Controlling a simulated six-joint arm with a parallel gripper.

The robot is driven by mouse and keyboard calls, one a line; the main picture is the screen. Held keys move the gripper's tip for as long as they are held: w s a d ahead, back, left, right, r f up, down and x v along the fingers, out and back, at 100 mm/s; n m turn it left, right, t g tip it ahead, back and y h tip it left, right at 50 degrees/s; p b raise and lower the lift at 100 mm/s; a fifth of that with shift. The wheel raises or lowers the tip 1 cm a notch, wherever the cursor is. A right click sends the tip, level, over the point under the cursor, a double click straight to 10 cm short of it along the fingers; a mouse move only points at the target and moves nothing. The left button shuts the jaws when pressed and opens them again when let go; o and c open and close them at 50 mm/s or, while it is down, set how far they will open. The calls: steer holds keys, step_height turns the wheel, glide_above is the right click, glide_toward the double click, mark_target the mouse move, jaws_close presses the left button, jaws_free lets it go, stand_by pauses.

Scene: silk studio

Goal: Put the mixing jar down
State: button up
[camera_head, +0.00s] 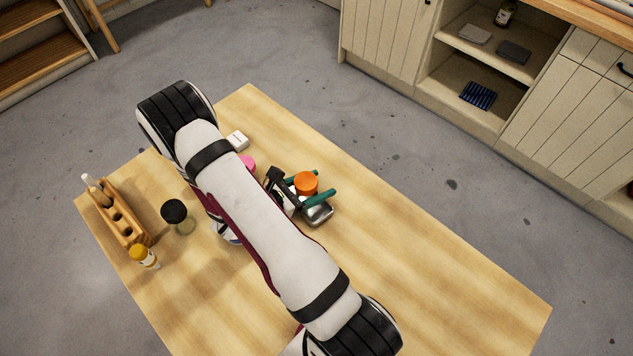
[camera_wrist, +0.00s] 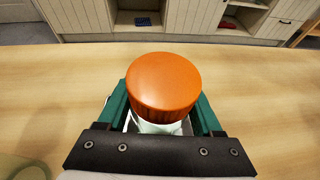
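The jar with an orange ribbed lid (camera_head: 306,183), which I take for the mixing jar, sits between the green fingers of my gripper (camera_head: 309,186). In the wrist view the orange lid (camera_wrist: 163,84) fills the space between both fingers, with a strip of pale jar body below it. The fingers appear closed against its sides. The jar looks upright. Its base is hidden, so I cannot tell whether it touches anything below.
A wooden rack (camera_head: 122,218), a yellow-capped bottle (camera_head: 143,256) and a dark-lidded glass jar (camera_head: 177,217) stand at the table's left. A white box (camera_head: 238,140) and a pink item (camera_head: 247,162) lie near the far edge. The table's right part (camera_head: 440,290) is clear.

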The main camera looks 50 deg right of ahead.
mark_target(297, 191)
steer(key=o, duration=0.4)
steer(key=shift+c, duration=0.2)
steer(key=v, duration=0.6)
steer(key=r+v, duration=0.1)
steer(key=v, duration=0.5)
steer(key=shift+d+r, duration=0.1)
steer(key=shift+r, duration=0.05)
steer(key=s+a+r+m+g+y, duration=0.35)
steer(key=s+r+m+y, duration=0.55)
steer(key=m, duration=0.4)
steer(key=s+a+r+m+t+y, duration=0.2)
steer(key=s+a+m+y, duration=0.1)
steer(key=a+m, duration=0.1)
steer(key=s+a+r+m+t+y, duration=0.3)
steer(key=a+m, duration=0.2)
steer(key=a, duration=0.2)
